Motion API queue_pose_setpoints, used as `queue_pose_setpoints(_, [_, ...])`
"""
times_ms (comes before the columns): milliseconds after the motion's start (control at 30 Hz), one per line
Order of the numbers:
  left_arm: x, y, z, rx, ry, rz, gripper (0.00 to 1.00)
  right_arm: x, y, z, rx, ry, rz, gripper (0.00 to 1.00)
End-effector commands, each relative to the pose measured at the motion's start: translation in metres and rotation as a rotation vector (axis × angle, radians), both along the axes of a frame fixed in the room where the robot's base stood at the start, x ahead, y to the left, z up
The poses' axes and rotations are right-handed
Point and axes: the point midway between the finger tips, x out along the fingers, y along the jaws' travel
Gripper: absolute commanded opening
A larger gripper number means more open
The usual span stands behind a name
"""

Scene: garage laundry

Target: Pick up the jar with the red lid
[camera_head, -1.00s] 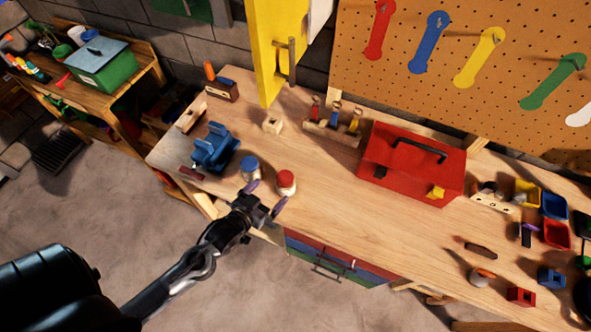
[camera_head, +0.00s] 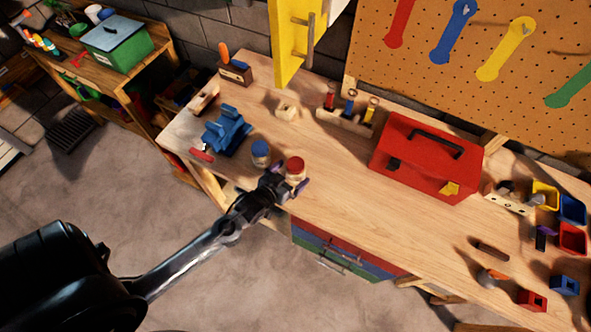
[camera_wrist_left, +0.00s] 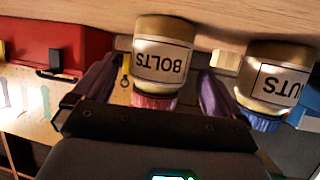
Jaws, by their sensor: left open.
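The jar with the red lid (camera_head: 295,167) stands upright on the workbench near its front edge. In the left wrist view the jar (camera_wrist_left: 163,58) appears upside down, its label reads BOLTS, and its lid looks pinkish. My left gripper (camera_head: 286,181) is at the jar, and the arm hides part of it. In the left wrist view the open purple fingers (camera_wrist_left: 158,88) are on either side of the jar, with a visible gap at each side. A jar with a blue lid (camera_head: 260,152), labelled NUTS (camera_wrist_left: 272,80), stands just to the left. My right gripper is not in view.
A blue vise (camera_head: 227,131) stands left of the jars. A red toolbox (camera_head: 425,160) is to the right, with clear bench top between. A wooden tool rack (camera_head: 345,121) and a small wooden block (camera_head: 287,108) stand behind. A yellow cabinet door (camera_head: 291,40) hangs above the back.

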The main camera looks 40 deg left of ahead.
Motion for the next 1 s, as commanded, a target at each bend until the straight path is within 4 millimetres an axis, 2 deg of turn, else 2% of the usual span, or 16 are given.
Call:
queue_pose_setpoints(200, [0.024,0.001,-0.009,0.0,-0.001,0.0,0.99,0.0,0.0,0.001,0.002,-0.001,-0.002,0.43])
queue_pose_setpoints(533, [0.028,0.002,-0.012,0.0,0.0,0.0,0.99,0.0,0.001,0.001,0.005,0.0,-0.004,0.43])
queue_pose_setpoints(1000, [0.029,0.002,-0.011,0.0,-0.003,0.0,0.31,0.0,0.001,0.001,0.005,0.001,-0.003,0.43])
